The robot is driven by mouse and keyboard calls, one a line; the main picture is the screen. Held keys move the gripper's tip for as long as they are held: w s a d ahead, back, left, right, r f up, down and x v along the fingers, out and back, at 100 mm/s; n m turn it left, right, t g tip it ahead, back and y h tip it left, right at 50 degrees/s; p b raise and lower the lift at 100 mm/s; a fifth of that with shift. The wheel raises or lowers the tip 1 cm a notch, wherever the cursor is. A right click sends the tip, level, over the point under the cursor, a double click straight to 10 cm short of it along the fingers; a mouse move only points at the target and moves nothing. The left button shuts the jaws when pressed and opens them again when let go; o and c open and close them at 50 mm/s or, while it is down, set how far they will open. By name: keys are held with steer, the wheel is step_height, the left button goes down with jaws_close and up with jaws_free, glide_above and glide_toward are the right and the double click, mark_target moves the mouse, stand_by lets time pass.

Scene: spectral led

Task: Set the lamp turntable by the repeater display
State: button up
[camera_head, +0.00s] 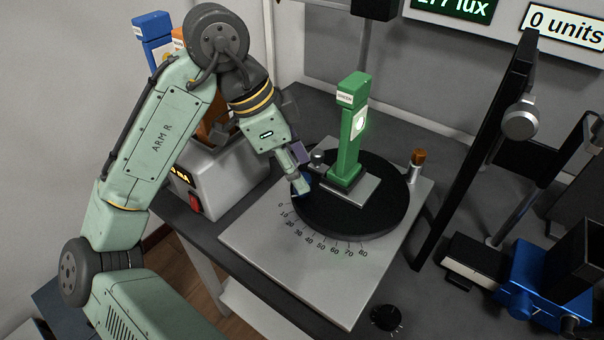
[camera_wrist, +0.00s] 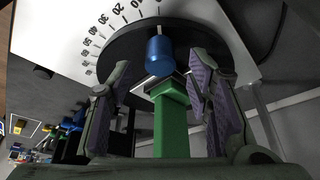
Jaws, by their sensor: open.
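The lamp turntable is a black disc (camera_head: 385,215) on a grey plate with a degree scale from 0 to 80 along its near edge. A green lamp (camera_head: 349,135) stands upright on it. A blue knob (camera_head: 303,184) sits at the disc's left rim, partly hidden by my gripper (camera_head: 299,168). In the wrist view the knob (camera_wrist: 160,55) shows between the two open fingers of my gripper (camera_wrist: 161,78), with gaps on both sides. A green display reading in lux (camera_head: 452,8) and a white one reading "0 units" (camera_head: 565,24) are on the back wall; neither is labelled as the repeater.
A grey box with a red switch (camera_head: 195,204) stands left of the plate. An orange-brown-topped post (camera_head: 417,160) stands at the disc's right. A tall black panel (camera_head: 480,145) and a blue device (camera_head: 540,285) are farther right. A black dial (camera_head: 386,318) is at the front.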

steer(key=shift+x, duration=1.45)
steer(key=shift+c, duration=0.2)
jaws_close()
